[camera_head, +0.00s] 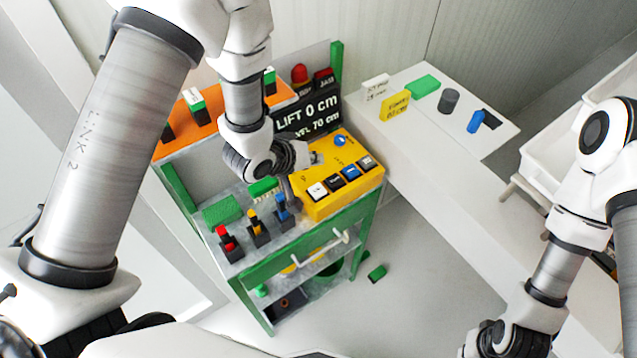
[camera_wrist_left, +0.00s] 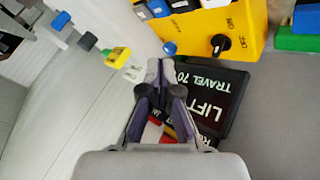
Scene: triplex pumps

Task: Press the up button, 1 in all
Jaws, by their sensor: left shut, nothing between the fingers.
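A yellow control box (camera_head: 345,191) sits on the right end of the green-framed bench. Its front row holds a white key (camera_head: 317,190), blue and black keys. A round blue button (camera_head: 341,141) is at its back; I cannot read which one is up. The box also shows at the top of the left wrist view (camera_wrist_left: 205,22). My left gripper (camera_head: 313,158) is over the back left part of the box; its fingers are shut and empty in the left wrist view (camera_wrist_left: 160,66). Contact is not clear. My right gripper (camera_head: 492,345) is at the bottom right, fingers mostly hidden.
A black display (camera_head: 307,118) behind the box reads LIFT 0 cm. Red, yellow and blue switches (camera_head: 281,206) stand left of the box. An orange shelf (camera_head: 178,146) is farther left. A white table (camera_head: 430,125) holds coloured blocks. A green block (camera_head: 377,272) lies on the floor.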

